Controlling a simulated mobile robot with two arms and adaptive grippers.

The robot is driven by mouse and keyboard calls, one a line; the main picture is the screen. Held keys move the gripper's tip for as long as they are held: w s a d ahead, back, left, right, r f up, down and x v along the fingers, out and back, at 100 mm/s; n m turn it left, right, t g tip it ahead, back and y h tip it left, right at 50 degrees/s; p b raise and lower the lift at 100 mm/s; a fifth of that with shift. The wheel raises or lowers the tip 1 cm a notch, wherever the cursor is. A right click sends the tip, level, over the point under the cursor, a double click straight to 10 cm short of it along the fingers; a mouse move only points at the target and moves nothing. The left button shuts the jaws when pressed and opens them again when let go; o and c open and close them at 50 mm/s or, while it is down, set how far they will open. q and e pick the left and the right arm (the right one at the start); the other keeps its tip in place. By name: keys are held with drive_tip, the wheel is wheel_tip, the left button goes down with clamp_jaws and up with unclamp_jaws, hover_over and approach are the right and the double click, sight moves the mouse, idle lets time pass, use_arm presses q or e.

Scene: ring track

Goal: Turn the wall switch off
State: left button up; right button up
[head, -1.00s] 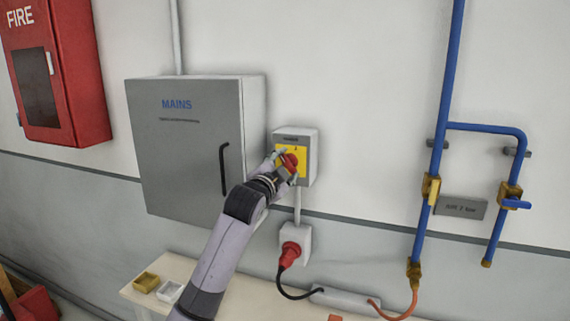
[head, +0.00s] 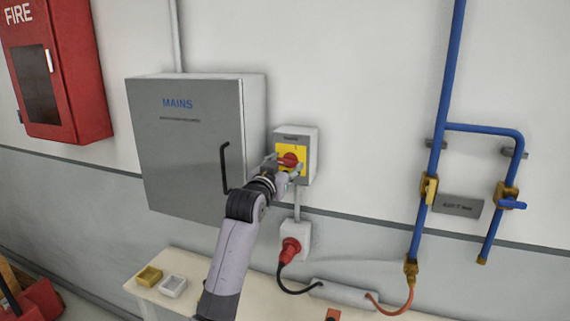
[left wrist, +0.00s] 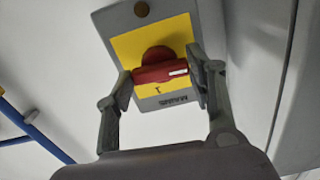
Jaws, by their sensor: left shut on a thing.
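The wall switch (head: 308,172) is a grey box with a yellow face and a red rotary knob (head: 289,160), mounted right of the MAINS cabinet. My left gripper (head: 283,166) is at the switch face, one finger on each side of the knob, shut on it. In the left wrist view the switch (left wrist: 181,32) appears upside down. There the red knob (left wrist: 155,72) lies across, nearly level, with a white mark at its right end, between the fingertips of my left gripper (left wrist: 160,74). A small dark mark shows on the yellow beside the knob. My right gripper is not in view.
The grey MAINS cabinet (head: 190,135) with a black handle is close left of my arm. A white socket with a red plug (head: 290,250) is below the switch. Blue pipes (head: 438,130) with valves stand right. A bench (head: 215,262) with small trays is below.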

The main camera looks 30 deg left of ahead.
use_arm(q)
drive_tip(key=shift+f+n, duration=0.15)
drive_tip(key=shift+n, duration=0.45)
drive_tip(key=o, duration=1.2)
drive_tip(key=shift+c, duration=0.2)
drive_tip(key=shift+s, duration=0.15)
drive_tip(key=v, duration=1.1)
drive_tip(key=shift+s, duration=0.35)
